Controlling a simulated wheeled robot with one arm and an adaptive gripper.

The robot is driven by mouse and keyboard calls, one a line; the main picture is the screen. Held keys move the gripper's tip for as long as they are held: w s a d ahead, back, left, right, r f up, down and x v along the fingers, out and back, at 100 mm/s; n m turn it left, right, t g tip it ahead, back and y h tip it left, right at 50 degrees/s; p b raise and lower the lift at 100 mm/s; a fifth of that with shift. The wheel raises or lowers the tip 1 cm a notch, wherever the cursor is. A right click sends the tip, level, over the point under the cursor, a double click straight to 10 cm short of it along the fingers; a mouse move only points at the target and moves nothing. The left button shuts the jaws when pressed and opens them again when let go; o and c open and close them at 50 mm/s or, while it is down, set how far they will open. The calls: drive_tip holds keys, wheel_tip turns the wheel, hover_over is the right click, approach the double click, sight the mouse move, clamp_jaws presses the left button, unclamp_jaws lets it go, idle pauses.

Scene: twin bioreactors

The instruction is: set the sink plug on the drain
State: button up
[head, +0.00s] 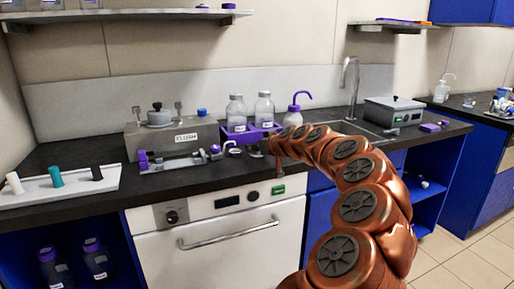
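The sink (374,131) is set into the dark worktop right of centre, below a grey tap (354,77). My copper-coloured arm crosses in front and hides much of the basin; the drain is not visible. My gripper (279,172) is at the worktop's front edge, left of the sink, pointing down. It is small and partly merged with the arm, so I cannot tell its finger opening or whether it holds anything. I cannot make out the sink plug for certain. A small pale round item (235,151) lies on the worktop left of my gripper.
A purple tray (238,136) with clear bottles and a purple-capped wash bottle (293,116) stand behind my arm. A grey device (172,137) stands left, a grey lidded box (394,111) right of the sink. A white rack (60,188) lies far left. An appliance with a handle is below.

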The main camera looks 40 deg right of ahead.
drive_tip(key=shift+r, duration=0.1)
drive_tip(key=shift+r+p, duration=0.25)
drive_tip(key=shift+p, duration=0.15)
drive_tip(key=v, duration=1.2)
drive_tip(key=shift+f, duration=0.1)
